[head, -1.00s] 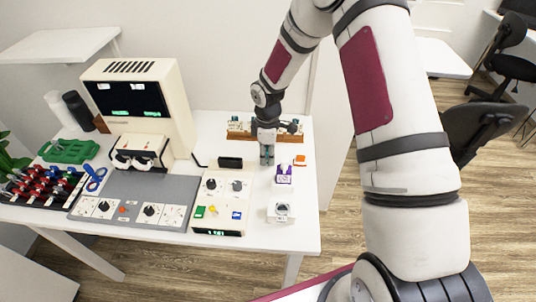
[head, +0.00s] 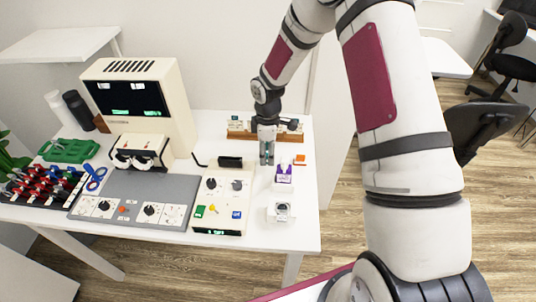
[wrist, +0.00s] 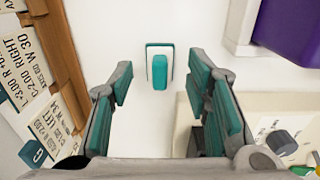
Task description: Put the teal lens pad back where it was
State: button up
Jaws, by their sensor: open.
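A small teal block, seemingly the lens pad (wrist: 160,72), sits on a white, teal-edged rectangular base on the white tabletop in the wrist view. My gripper (wrist: 165,100) is open, with teal pads inside its fingers. The teal block lies ahead of the fingertips, about midway between them, with nothing between the fingers. In the head view my gripper (head: 267,160) is over the back right of the table; I cannot make out the block there.
A wooden rack with lettered cards (head: 240,135) stands behind my gripper and shows at left in the wrist view (wrist: 62,50). A purple item (head: 284,172), an orange block (head: 299,160) and a control box (head: 222,205) are near. Bare tabletop lies around the block.

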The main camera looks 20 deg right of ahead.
jog(key=s+d+r+m+t+h, duration=0.1)
jog(key=s+r+m, duration=0.35)
jog(key=r, duration=0.95)
jog(key=s+r+m+t+h, duration=0.1)
jog(key=s+r, duration=0.6)
jog(key=r, duration=0.7)
jog(key=s+r+m+t+y, duration=0.1)
jog(key=s+r+m, duration=0.2)
jog(key=s, duration=0.6)
jog(key=s+r+m+t+y, duration=0.1)
jog(key=s+r+m, duration=0.2)
jog(key=s, duration=0.6)
jog(key=shift+a+r+m+t+b, duration=0.15)
jog(key=shift+a+m+t+b, duration=0.2)
jog(key=shift+m, duration=0.7)
